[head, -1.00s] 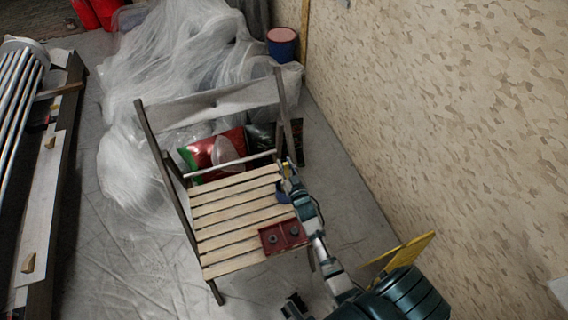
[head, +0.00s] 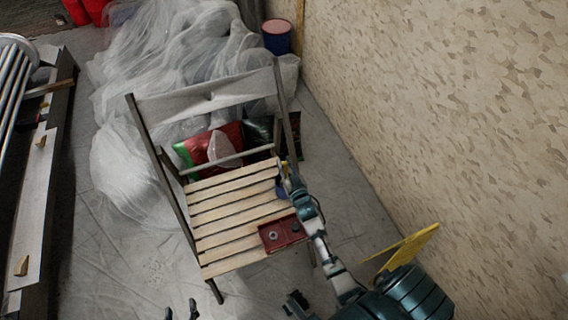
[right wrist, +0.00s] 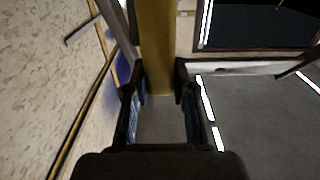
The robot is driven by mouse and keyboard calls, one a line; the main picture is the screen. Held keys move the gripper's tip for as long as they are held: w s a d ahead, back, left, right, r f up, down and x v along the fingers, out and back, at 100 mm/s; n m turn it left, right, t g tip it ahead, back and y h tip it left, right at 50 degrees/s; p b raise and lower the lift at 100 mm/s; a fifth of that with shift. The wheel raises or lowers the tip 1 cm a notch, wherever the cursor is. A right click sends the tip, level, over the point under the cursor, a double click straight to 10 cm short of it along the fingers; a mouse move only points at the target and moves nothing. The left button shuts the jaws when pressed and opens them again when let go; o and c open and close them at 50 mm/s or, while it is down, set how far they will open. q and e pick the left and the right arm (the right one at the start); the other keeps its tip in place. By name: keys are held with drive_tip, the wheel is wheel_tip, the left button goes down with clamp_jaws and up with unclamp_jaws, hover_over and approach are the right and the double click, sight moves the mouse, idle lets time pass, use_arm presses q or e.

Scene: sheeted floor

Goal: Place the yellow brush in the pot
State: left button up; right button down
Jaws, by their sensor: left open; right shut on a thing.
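A wooden slatted folding chair (head: 240,205) stands in the middle of the head view. A small blue pot (head: 281,193) shows at the right edge of its seat, partly hidden by my right arm. My right gripper (head: 287,168) is at the seat's far right, beside and above the pot. In the right wrist view my right gripper (right wrist: 158,100) is shut on the yellow brush (right wrist: 157,45), a broad yellow strip between the fingers. In the head view I cannot make out the brush clearly. My left gripper (head: 181,312) is open and empty at the bottom edge.
A red tray (head: 270,243) with small round items lies on the seat's front right. Plastic sheeting (head: 130,130), red-and-green bags (head: 215,147) and a blue bucket (head: 277,37) are behind. A yellow panel (head: 412,245) stands near the right wall.

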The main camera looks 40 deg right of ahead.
drive_tip(key=c, duration=0.9)
unclamp_jaws()
drive_tip(key=shift+s, duration=0.15)
use_arm(q)
wheel_tip(320, 180, up, 6)
drive_tip(key=p, duration=0.4)
drive_tip(key=shift+w+r+t+p, duration=0.25)
drive_tip(key=shift+w+t+p, duration=0.05)
drive_tip(key=shift+w+p, duration=0.1)
use_arm(e)
drive_tip(key=v, duration=0.9)
drive_tip(key=shift+s+a, duration=0.2)
drive_tip(key=shift+s, duration=0.15)
